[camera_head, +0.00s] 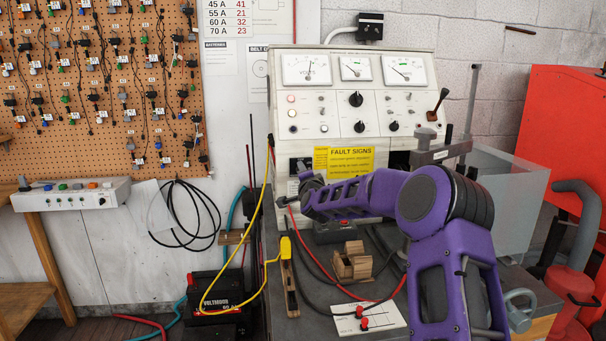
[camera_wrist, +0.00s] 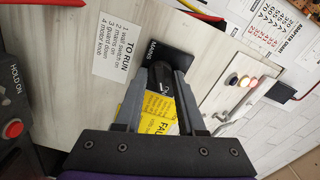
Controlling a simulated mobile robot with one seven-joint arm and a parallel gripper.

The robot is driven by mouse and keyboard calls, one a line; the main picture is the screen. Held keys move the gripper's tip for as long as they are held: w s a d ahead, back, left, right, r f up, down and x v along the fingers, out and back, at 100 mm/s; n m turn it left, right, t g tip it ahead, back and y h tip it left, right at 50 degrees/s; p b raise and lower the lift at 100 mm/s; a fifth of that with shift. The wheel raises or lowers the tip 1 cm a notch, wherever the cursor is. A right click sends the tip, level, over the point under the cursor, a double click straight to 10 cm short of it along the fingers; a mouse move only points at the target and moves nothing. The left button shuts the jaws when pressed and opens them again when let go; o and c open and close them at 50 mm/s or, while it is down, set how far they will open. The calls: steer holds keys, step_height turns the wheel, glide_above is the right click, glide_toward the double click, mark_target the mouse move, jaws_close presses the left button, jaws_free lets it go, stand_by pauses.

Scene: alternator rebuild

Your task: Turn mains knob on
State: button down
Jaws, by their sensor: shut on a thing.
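The black mains knob (camera_wrist: 160,100) sits on a black plate marked MAINS (camera_wrist: 172,58) in the wrist view. My gripper (camera_wrist: 164,78) is closed on the knob, one finger on each side of it. In the head view, the mains plate (camera_head: 300,164) is on the lower left of the white test bench panel (camera_head: 290,105), and my gripper (camera_head: 310,181) reaches it from the right. The knob itself is hidden there. I cannot tell which way the knob is turned.
A TO RUN label (camera_wrist: 122,55) is beside the mains plate. A yellow FAULT SIGNS label (camera_head: 350,160) is close to my gripper.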

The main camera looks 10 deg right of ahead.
steer(key=c, duration=0.5)
jaws_free()
steer(key=shift+s, duration=0.15)
steer(key=s, duration=1.7)
